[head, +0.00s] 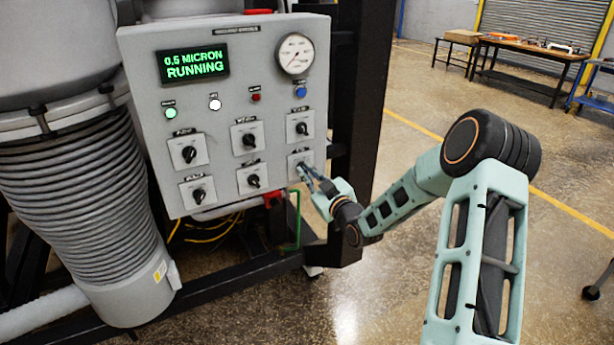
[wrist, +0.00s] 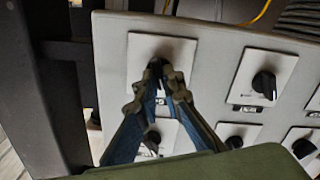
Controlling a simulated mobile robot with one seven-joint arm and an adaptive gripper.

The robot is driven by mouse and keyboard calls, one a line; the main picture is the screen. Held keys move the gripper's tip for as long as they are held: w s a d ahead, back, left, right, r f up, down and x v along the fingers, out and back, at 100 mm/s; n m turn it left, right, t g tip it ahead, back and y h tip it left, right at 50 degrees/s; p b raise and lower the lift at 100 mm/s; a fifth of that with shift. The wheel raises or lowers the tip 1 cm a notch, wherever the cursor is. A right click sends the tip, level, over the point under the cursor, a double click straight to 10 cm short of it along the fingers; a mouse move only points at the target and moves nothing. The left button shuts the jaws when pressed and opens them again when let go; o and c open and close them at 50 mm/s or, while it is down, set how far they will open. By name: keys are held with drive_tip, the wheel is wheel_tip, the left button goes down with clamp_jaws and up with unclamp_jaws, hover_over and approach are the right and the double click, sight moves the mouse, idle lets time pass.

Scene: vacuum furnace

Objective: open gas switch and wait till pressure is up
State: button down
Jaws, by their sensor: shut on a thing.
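The grey control panel (head: 228,60) fills the middle of the head view. Its display (head: 194,65) reads "0.5 MICRON RUNNING" in green. A round pressure gauge (head: 295,55) sits at the panel's upper right; its reading is too small to tell. My gripper (head: 304,169) is at the lower right rotary switch (head: 294,158). In the wrist view, where the panel appears turned over, my gripper (wrist: 160,75) is shut on the black knob of this switch (wrist: 178,48). The fingers mostly hide the knob, and its label is unreadable, so I cannot tell its setting.
Other rotary switches sit close by, including the one above (head: 299,127) and the lower middle one (head: 253,181). A green light (head: 171,113) and a blue button (head: 300,91) are above. A dark frame post (head: 357,100) stands right of the panel; open floor lies beyond.

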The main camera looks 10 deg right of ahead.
drive_tip(key=m+b, duration=0.3)
drive_tip(key=m, duration=0.2)
drive_tip(key=shift+d+f+m, duration=0.1)
drive_tip(key=shift+f+m, duration=0.05)
drive_tip(key=shift+m, duration=0.15)
drive_tip(key=m+b, duration=0.1)
drive_tip(key=m, duration=0.3)
drive_tip(key=shift+m, duration=0.3)
drive_tip(key=c, duration=2.1)
unclamp_jaws()
drive_tip(key=v, duration=1.2)
drive_tip(key=shift+d, duration=0.1)
